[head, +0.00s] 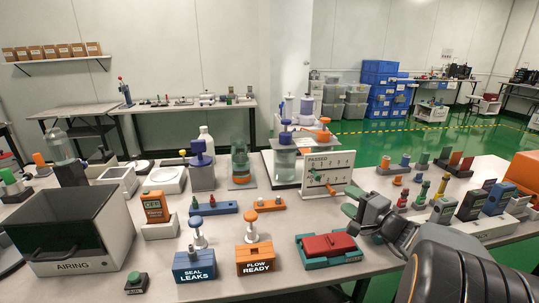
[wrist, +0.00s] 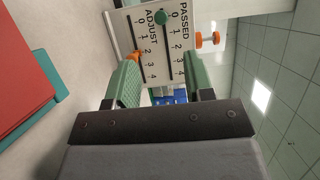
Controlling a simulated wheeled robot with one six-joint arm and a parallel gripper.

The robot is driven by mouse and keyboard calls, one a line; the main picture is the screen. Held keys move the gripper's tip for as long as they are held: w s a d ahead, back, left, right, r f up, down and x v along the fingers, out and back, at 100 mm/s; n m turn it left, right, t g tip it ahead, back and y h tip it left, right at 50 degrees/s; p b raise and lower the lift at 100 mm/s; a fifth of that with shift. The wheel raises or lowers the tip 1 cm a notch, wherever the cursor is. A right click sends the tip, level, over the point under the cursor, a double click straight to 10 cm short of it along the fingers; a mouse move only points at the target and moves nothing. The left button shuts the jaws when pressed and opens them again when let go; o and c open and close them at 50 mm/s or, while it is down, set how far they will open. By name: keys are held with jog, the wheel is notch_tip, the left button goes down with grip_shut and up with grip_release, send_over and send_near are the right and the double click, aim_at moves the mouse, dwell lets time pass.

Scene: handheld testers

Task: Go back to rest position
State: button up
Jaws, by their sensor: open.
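My gripper (head: 358,212) is at the right of the table in the head view, with its jaws apart and nothing between them. In the wrist view, the two green fingers of my gripper (wrist: 164,88) point toward a white board. This board (head: 338,163) stands upright just beyond the fingers and reads PASSED and ADJUST over numbered scales; it also shows in the wrist view (wrist: 178,60). It has a green knob (wrist: 162,17) and an orange knob (wrist: 135,54). The orange knob appears close to one finger; I cannot tell whether they touch.
A red and teal case (head: 328,247) lies below and left of my gripper. Several handheld testers (head: 472,205) stand at the right. Blue SEAL LEAKS (head: 195,268) and orange FLOW READY (head: 255,261) boxes stand in front. An AIRING bin (head: 75,266) is at left. The front right of the table is partly hidden by my arm.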

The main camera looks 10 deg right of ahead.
jog(key=s+a+r+n+g+y+p, duration=0.1)
jog(key=s+a+r+n+g+p, duration=0.25)
jog(key=a+g+p, duration=0.35)
jog(key=s+a+r+n+g+y+p, duration=0.1)
jog(key=s+a+r+n+g+p, duration=0.2)
jog(key=a+p, duration=0.45)
jog(key=s+a+r+n+g+h+p, duration=0.2)
jog(key=s+r+n+g+h+p, duration=0.1)
jog(key=s+r+n+h+p, duration=0.4)
notch_tip(320, 180, up, 3)
jog(key=s+h+p, duration=0.1)
jog(key=p, duration=0.3)
jog(key=shift+a+n+p, duration=0.2)
jog(key=shift+n+p, duration=0.15)
